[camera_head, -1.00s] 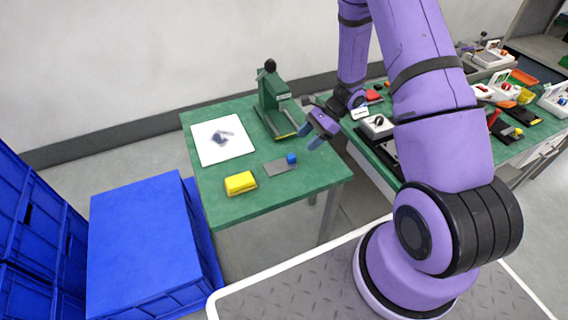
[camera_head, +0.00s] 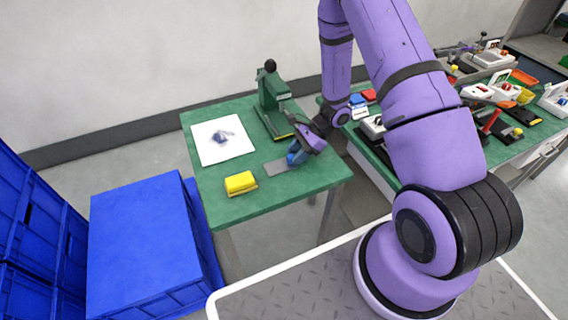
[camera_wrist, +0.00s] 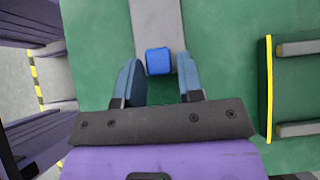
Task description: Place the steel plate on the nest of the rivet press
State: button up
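The steel plate (camera_head: 276,168) is a flat grey strip with a blue block-shaped grip at one end, lying on the green table. In the wrist view the plate (camera_wrist: 157,22) runs away from me, and its blue block (camera_wrist: 158,61) sits between my fingers. My gripper (camera_head: 296,158) is over the block end in the head view. In the wrist view my gripper (camera_wrist: 161,80) is open, with a gap on both sides of the block. The green rivet press (camera_head: 271,92) stands behind the plate; its base with a yellow edge (camera_wrist: 268,88) shows at right in the wrist view.
A yellow block (camera_head: 240,183) lies at the table's front left. A white sheet (camera_head: 218,150) with a blurred dark item lies at left. A second bench (camera_head: 383,150) with several devices stands at right. Blue crates (camera_head: 150,240) stand at left.

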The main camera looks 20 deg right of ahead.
grip_shut()
jog(key=shift+r, duration=0.1)
